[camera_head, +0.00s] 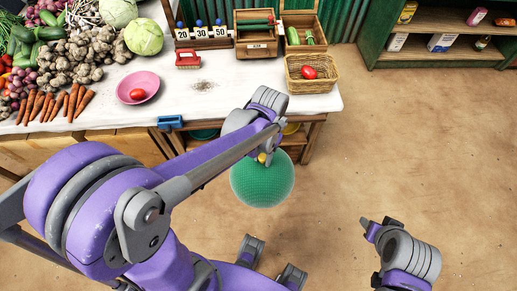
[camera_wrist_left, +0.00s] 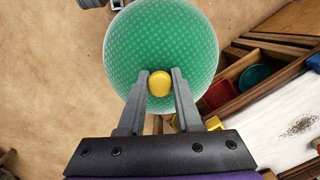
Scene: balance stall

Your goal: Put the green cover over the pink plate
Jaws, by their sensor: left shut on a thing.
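The green cover (camera_head: 262,180) is a round mesh dome with a yellow knob on top. My left gripper (camera_wrist_left: 159,84) is shut on the cover's yellow knob (camera_wrist_left: 159,83) and holds it in the air in front of the table's front right corner. The green cover (camera_wrist_left: 150,45) fills the top middle of the left wrist view. The pink plate (camera_head: 151,83) lies on the white table top at the left, with a red tomato (camera_head: 137,94) on it. My right gripper (camera_head: 380,228) is at the lower right, apart from everything; its jaws are not clear.
The table (camera_head: 215,98) carries vegetables at the left, a red brush (camera_head: 188,60), a wicker basket (camera_head: 313,86) with a red item, and wooden boxes behind. A blue clip-like object (camera_head: 170,122) sits at the front edge. Table surface right of the plate is mostly clear.

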